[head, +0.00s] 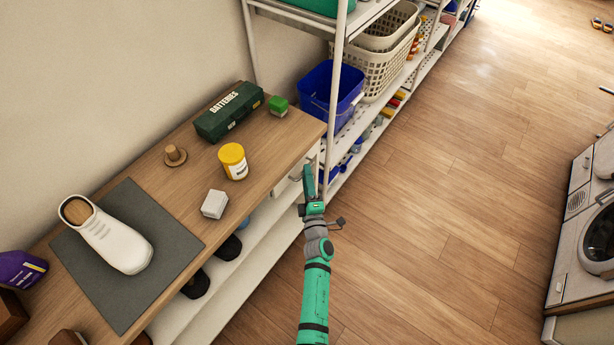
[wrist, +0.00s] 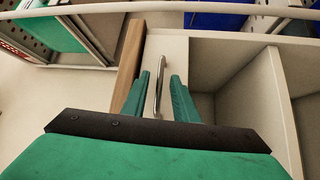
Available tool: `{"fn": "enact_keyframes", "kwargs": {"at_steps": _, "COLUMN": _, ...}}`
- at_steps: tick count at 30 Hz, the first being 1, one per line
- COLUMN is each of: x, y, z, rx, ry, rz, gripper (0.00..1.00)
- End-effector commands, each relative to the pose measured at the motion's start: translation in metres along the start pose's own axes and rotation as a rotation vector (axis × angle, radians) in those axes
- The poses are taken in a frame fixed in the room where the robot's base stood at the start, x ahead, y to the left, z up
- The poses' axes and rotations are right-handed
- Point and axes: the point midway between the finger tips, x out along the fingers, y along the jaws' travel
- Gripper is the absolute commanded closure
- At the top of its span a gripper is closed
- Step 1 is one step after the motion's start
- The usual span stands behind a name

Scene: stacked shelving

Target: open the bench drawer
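The bench (head: 262,152) has a wooden top and white shelves below, along the left of the head view. Its white drawer front (wrist: 178,55) lies just under the wooden top edge (wrist: 128,65) in the wrist view. A slim metal bar handle (wrist: 158,88) stands on that front. My gripper (wrist: 161,80) is open, with its green fingers on either side of the handle and a gap showing to each. In the head view my gripper (head: 307,180) is at the bench's far front corner, and hides part of the drawer. The drawer looks shut.
A white shoe (head: 122,245) on a dark mat, a yellow-lidded jar (head: 233,161), a grey block (head: 214,204) and a green batteries box (head: 229,112) stand on the bench. A shelving rack (head: 335,85) adjoins its far end.

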Motion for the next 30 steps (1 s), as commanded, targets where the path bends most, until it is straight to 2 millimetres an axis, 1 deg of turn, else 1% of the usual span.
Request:
{"fn": "enact_keyframes", "kwargs": {"at_steps": 1, "x": -0.0001, "y": 0.0000, "z": 0.0000, "rx": 0.000, "ry": 0.000, "rz": 0.000, "gripper": 0.74}}
{"fn": "enact_keyframes", "kwargs": {"at_steps": 2, "x": -0.0002, "y": 0.0000, "z": 0.0000, "rx": 0.000, "ry": 0.000, "rz": 0.000, "gripper": 0.76}}
{"fn": "enact_keyframes", "kwargs": {"at_steps": 3, "x": -0.0002, "y": 0.0000, "z": 0.0000, "rx": 0.000, "ry": 0.000, "rz": 0.000, "gripper": 0.86}}
{"fn": "enact_keyframes", "kwargs": {"at_steps": 5, "x": -0.0003, "y": 0.0000, "z": 0.0000, "rx": 0.000, "ry": 0.000, "rz": 0.000, "gripper": 1.00}}
{"fn": "enact_keyframes", "kwargs": {"at_steps": 30, "x": -0.0002, "y": 0.0001, "z": -0.0005, "rx": 0.000, "ry": 0.001, "rz": 0.000, "gripper": 1.00}}
